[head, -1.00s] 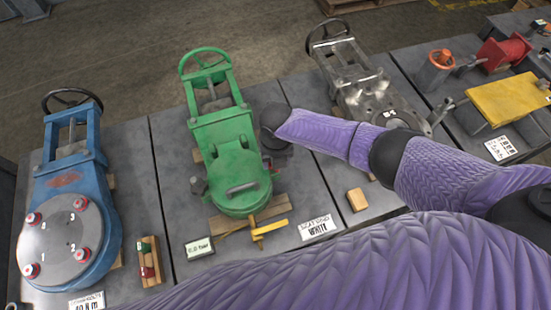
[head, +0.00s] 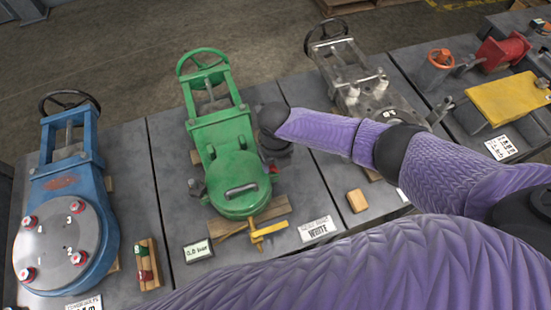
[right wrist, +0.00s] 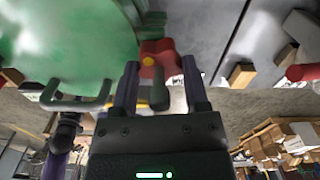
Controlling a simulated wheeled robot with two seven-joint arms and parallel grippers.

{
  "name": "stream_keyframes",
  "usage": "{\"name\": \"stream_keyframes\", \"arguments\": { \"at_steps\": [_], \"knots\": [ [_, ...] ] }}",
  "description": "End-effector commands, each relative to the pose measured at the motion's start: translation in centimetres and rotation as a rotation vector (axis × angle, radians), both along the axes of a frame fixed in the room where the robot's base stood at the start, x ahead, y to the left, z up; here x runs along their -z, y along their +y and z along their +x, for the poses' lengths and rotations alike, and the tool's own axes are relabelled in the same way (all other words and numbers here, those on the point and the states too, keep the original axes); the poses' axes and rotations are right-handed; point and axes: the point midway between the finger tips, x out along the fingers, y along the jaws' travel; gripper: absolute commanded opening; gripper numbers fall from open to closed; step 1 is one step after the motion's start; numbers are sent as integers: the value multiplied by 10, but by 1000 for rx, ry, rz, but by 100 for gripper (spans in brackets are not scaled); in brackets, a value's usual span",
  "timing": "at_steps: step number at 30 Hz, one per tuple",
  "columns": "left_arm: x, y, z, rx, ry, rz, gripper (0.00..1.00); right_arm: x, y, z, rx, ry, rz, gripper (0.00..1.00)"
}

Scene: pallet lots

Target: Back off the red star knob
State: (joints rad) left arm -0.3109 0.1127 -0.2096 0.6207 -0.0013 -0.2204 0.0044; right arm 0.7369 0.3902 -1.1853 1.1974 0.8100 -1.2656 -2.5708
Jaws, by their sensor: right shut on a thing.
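The red star knob (right wrist: 158,57), with a yellow centre, shows in the right wrist view at the side of the green valve (right wrist: 70,40). My right gripper (right wrist: 160,68) has one finger on each side of the knob and is shut on it. In the head view the green valve (head: 238,190) lies on a grey bench in the middle. My right arm reaches to its right side, and the wrist hides most of the gripper and knob there. My left gripper is in neither view.
A yellow handle (head: 268,230) sticks out at the green valve's near end. A blue valve (head: 72,180) lies at left and a bare metal valve (head: 350,75) at right. A small wooden block (head: 357,200) and a WHITE label (head: 318,229) lie on the bench.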

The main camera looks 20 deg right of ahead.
Motion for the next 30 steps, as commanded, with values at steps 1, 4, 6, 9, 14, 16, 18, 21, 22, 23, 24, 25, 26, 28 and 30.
{"name": "stream_keyframes", "arguments": {
  "at_steps": [1,4,6,9,14,16,18,21,22,23,24,25,26,28,30],
  "knots": [
    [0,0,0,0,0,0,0,-1,1,1,0,-2,1,0],
    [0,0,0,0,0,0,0,-1,0,1,0,-2,1,67],
    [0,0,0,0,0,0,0,-1,0,1,1,-2,1,82],
    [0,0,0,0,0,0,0,0,0,0,1,-1,1,94],
    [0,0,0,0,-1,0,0,0,0,0,1,-1,0,94],
    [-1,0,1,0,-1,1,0,-1,0,0,1,-1,0,94],
    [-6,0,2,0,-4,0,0,-11,0,1,0,-4,2,94],
    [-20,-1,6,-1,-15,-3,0,-37,0,1,0,-6,1,94],
    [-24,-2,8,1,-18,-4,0,-46,0,1,0,-6,2,94],
    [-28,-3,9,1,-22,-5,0,-54,0,2,0,-7,2,94],
    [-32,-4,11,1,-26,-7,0,-64,0,2,0,-6,1,94],
    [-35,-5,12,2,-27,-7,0,-71,0,2,0,-7,2,94],
    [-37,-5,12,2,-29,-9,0,-78,0,1,0,-6,1,94],
    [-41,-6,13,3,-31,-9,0,-89,0,1,0,-5,2,94],
    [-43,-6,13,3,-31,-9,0,-97,0,1,0,-3,2,94]
  ]
}}
